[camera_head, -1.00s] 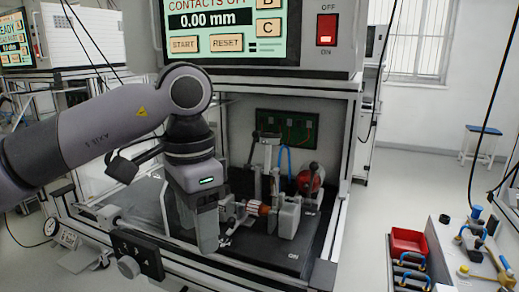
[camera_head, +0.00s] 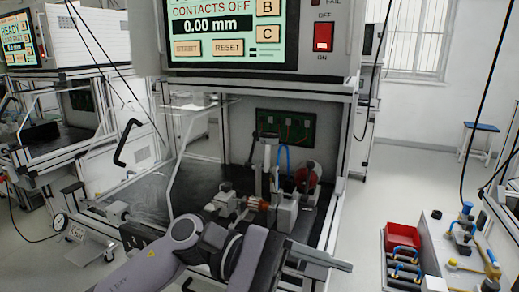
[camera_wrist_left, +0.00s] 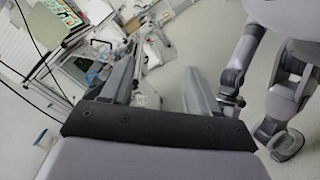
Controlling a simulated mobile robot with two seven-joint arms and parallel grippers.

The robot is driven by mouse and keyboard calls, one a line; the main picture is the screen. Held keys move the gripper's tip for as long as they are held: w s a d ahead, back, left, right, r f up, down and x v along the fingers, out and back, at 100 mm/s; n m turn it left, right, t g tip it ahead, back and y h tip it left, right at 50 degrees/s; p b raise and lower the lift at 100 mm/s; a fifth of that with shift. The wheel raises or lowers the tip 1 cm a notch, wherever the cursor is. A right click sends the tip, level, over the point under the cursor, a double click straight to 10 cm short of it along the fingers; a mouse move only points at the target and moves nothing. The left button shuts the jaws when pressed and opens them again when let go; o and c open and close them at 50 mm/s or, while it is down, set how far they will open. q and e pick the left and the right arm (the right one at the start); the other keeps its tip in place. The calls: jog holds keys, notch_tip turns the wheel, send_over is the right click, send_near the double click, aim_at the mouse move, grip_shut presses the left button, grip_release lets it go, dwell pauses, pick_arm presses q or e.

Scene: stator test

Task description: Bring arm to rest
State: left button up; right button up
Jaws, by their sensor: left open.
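My left arm comes in low from the left in the head view and bends at an elbow joint near the bottom middle. The left gripper (camera_head: 322,258) is at the lower right of the arm, in front of the test station (camera_head: 345,150), with its fingers pointing right. In the left wrist view the two fingers of the left gripper (camera_wrist_left: 158,82) are spread apart with nothing between them. Inside the station a part with copper-coloured windings (camera_head: 263,205) sits in the fixture (camera_head: 284,214).
The station's screen (camera_head: 217,25) reads CONTACTS OFF and 0.00 mm. A red bin (camera_head: 403,237) and a tool-covered bench (camera_head: 432,262) stand at the lower right. A blue stool (camera_head: 482,128) is farther back. Floor shows between station and bench. Grey robot links fill the wrist view's right side.

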pick_arm(q)
jog(key=w+a+f+m+t+y+p, duration=0.1)
jog(key=w+a+f+m+t, duration=0.4)
jog(key=m+t, duration=0.9)
jog(key=w+a+f+m+t+p, duration=0.1)
jog(key=w+a+f+m+t, duration=0.35)
jog(key=m+t, duration=0.85)
jog(key=s+a+f+n+g+y+p, duration=0.1)
jog(key=s+a+f+n+g+y, duration=0.1)
jog(key=a+f+n+y, duration=0.75)
jog(key=s+a+f+n+g+y, duration=0.1)
jog(key=s+a+f+n+g, duration=0.2)
jog(key=s+a+f+n, duration=0.1)
jog(key=s+a+f+n+g+y+p, duration=0.1)
jog(key=s+a+f+n+g+y, duration=0.1)
jog(key=s+f+n, duration=0.5)
notch_tip(320, 180, down, 4)
jog(key=shift+s+a+r+g, duration=0.1)
jog(key=shift+s+a+g, duration=0.6)
jog(key=shift+s+a, duration=0.45)
